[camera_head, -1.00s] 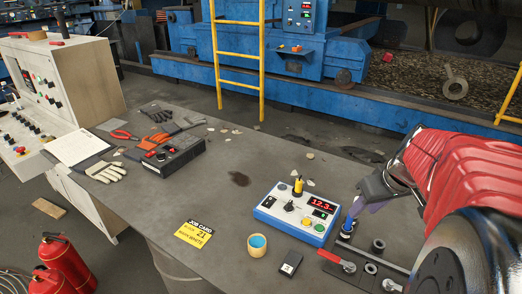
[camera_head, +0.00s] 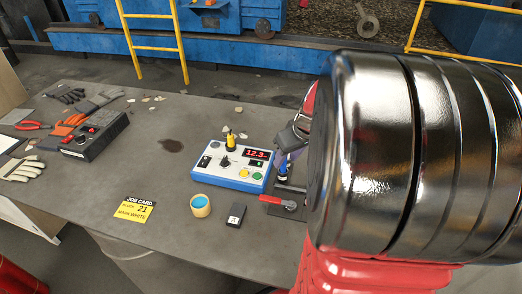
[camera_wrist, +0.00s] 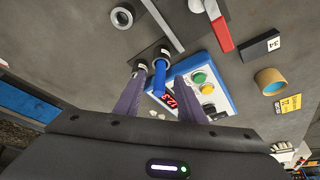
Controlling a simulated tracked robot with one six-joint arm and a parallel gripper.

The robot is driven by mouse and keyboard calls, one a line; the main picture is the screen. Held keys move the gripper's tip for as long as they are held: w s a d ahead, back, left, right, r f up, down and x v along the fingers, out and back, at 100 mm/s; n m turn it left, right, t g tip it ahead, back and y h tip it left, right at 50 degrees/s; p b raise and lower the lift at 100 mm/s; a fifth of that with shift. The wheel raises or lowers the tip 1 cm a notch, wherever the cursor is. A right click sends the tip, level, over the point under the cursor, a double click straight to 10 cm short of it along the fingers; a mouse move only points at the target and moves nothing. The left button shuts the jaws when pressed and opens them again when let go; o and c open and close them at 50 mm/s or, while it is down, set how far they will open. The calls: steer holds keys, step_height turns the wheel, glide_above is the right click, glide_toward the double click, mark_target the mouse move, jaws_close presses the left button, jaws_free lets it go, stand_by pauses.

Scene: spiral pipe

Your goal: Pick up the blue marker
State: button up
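The blue marker (camera_head: 283,168) stands upright in a dark holder strip (camera_head: 290,203) at the right side of the control box. In the wrist view the marker (camera_wrist: 159,79) shows between my gripper's two purple fingers, with a visible gap on each side. My gripper (camera_wrist: 162,76) is open. In the head view my arm covers most of the gripper and the right part of the holder strip. I cannot tell how far down the fingers reach along the marker.
The control box (camera_head: 214,176) with knobs and a red display is close beside the marker. A red-handled lever (camera_head: 277,201), a tape roll (camera_head: 201,206), a dark block (camera_head: 236,215) and a yellow job card (camera_head: 134,209) lie nearby. The table's (camera_head: 105,185) left middle is clear.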

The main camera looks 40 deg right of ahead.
mark_target(283, 167)
steer(key=shift+x, duration=1.55)
steer(key=shift+w, duration=0.1)
steer(key=shift+c, duration=0.5)
jaws_close()
